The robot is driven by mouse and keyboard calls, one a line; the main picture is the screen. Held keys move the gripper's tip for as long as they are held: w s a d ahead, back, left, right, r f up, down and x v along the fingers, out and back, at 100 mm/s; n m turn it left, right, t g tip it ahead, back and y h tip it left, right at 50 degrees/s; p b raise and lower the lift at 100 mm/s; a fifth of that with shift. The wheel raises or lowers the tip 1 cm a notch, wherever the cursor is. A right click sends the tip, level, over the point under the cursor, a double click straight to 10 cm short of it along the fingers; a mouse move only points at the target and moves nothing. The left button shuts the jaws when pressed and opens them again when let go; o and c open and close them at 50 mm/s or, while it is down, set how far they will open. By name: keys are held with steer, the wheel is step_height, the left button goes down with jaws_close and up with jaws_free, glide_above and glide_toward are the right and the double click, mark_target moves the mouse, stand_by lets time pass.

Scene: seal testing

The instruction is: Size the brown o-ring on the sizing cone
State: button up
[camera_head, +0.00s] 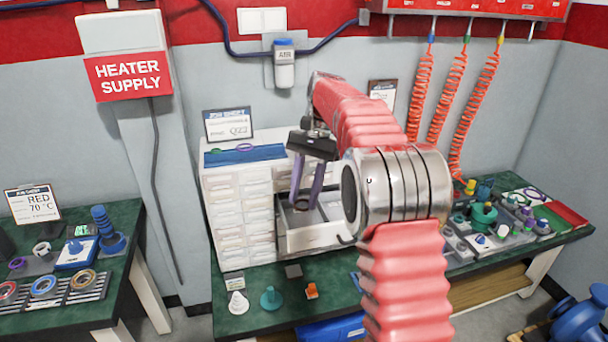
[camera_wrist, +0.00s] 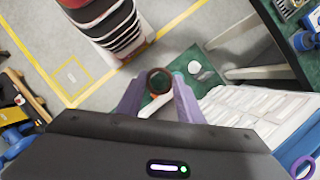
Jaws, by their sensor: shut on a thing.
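My gripper (camera_head: 304,204) is over the open drawer of the white cabinet, fingers pointing down. In the wrist view its two purple fingers (camera_wrist: 159,84) are shut on a brown o-ring (camera_wrist: 160,70), which stands out between the tips. In the head view the ring is small and hard to tell from the drawer behind it. A blue stepped cone (camera_head: 105,226) stands upright on the left table and looks like the sizing cone. My gripper is well to the right of it and apart from it.
The white drawer cabinet (camera_head: 238,214) stands on the middle bench, its open drawer (camera_head: 310,238) sticking out. A rack with coloured rings (camera_head: 60,292) lies on the left table. A floor gap separates the tables.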

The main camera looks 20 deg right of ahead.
steer(key=s+a+f+n+h, duration=0.1)
steer(key=f+n, duration=0.3)
steer(key=f, duration=0.5)
steer(key=s+a+f+n+g+h, duration=0.1)
steer(key=s+f+n+h, duration=0.1)
steer(key=f+n, duration=0.3)
step_height(320, 180, down, 4)
steer(key=shift+s+a+f, duration=0.1)
steer(key=shift+s+a, duration=0.1)
steer(key=shift+a, duration=0.2)
steer(key=shift+s, duration=0.1)
